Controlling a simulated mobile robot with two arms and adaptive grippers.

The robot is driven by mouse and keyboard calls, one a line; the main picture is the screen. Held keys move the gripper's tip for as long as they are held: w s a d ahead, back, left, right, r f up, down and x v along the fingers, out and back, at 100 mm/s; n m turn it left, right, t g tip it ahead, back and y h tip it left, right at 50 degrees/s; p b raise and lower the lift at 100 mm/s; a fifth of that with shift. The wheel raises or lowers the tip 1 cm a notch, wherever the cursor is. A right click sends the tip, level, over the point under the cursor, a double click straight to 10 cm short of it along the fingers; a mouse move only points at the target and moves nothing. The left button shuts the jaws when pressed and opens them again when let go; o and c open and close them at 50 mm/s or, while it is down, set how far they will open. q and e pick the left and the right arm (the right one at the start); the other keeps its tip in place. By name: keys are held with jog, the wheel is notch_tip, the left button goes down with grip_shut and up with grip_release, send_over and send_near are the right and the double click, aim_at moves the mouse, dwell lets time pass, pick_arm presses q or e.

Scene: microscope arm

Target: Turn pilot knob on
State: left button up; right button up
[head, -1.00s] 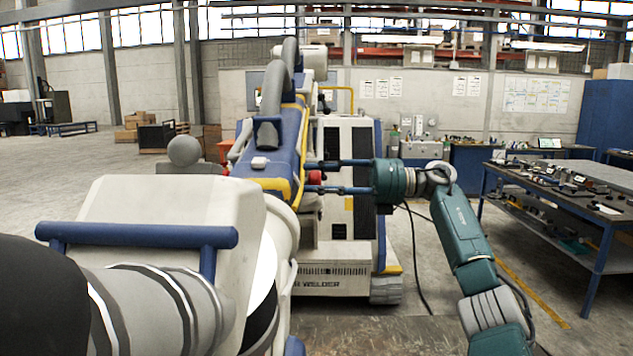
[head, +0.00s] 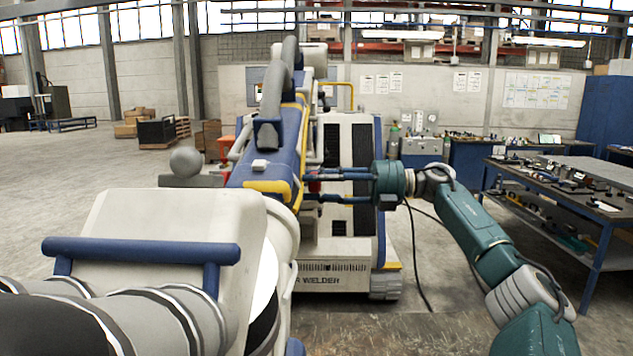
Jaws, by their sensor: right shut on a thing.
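A red knob (head: 314,186) shows small on the right side of the blue and white machine arm (head: 288,150). It is partly covered by my right gripper. My right gripper (head: 306,186), a teal body with long dark blue fingers, comes in from the right. Its fingertips reach the side of the machine arm, one above and one below the red knob, and it is shut on the knob. The exact contact is too small to see. Which way the knob is turned cannot be told. My left gripper is not in view.
A white and blue welder cabinet (head: 335,272) stands behind the machine arm. The machine's large white housing with a blue bar (head: 140,250) fills the near left. A workbench (head: 570,190) with tools stands at the right. Floor between cabinet and bench is open, with a black cable.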

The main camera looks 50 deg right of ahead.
jog(key=shift+m, duration=0.6)
jog(key=o, duration=1.1)
jog(key=shift+o, duration=0.2)
jog(key=shift+s+d+f, duration=0.1)
jog(key=shift+s+d, duration=0.2)
jog(key=shift+d, duration=0.05)
jog(key=v, duration=1.1)
jog(key=shift+s, duration=0.15)
jog(key=shift+r, duration=0.2)
